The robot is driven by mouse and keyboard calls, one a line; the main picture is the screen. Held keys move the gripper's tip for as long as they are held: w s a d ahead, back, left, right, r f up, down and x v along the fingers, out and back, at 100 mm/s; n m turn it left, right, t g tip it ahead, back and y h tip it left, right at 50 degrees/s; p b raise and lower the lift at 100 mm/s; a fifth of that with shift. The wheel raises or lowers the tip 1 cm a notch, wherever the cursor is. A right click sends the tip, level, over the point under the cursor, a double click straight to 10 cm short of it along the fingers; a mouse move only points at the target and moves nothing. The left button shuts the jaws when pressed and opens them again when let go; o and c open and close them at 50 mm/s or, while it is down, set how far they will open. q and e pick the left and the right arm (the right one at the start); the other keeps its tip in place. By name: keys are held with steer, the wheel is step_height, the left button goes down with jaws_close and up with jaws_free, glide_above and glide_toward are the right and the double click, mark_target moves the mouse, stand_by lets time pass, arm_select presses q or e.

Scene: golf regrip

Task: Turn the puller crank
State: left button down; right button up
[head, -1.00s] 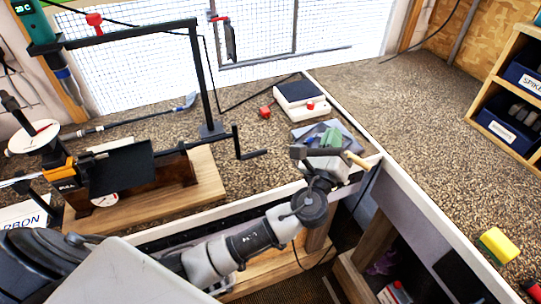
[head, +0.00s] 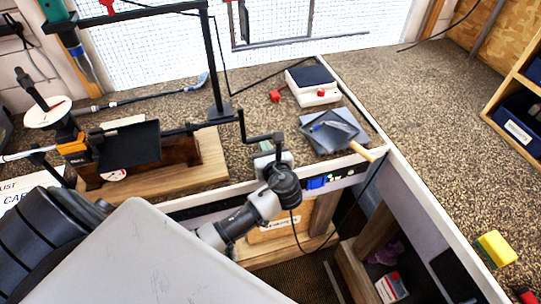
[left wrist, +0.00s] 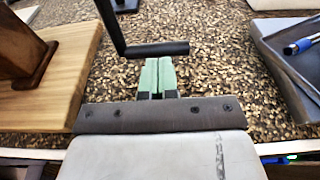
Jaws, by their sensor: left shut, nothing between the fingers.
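The puller crank (head: 244,128) is a black bent rod at the right end of the puller's shaft. Its arm hangs down and its handle (head: 264,138) points right. In the left wrist view the crank handle (left wrist: 155,49) lies across the picture, just beyond my fingertips. My left gripper (head: 265,149) is just below the handle in the head view. Its green fingers (left wrist: 158,72) are shut together and empty. Whether they touch the handle cannot be told. The puller (head: 130,145) with its black plate stands on a wooden base (head: 205,165). My right gripper is not in view.
A grey tray (head: 352,120) with a blue pen (head: 325,125) lies right of the crank. A white scale (head: 313,94) and a red object (head: 277,94) stand behind. A black post (head: 216,70) rises behind the crank. The right bench is mostly clear.

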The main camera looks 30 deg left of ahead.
mark_target(260, 139)
arm_select(q)
steer(key=shift+x, duration=1)
steer(key=shift+w+a+f+b, duration=0.2)
steer(key=shift+a+f+b, duration=0.1)
steer(key=shift+b, duration=0.2)
steer(key=shift+w+a+t+y+b, duration=0.2)
steer(key=shift+t+y+b, duration=0.15)
steer(key=shift+t+y, duration=0.05)
steer(key=shift+r, duration=0.15)
steer(key=shift+s+r, duration=0.1)
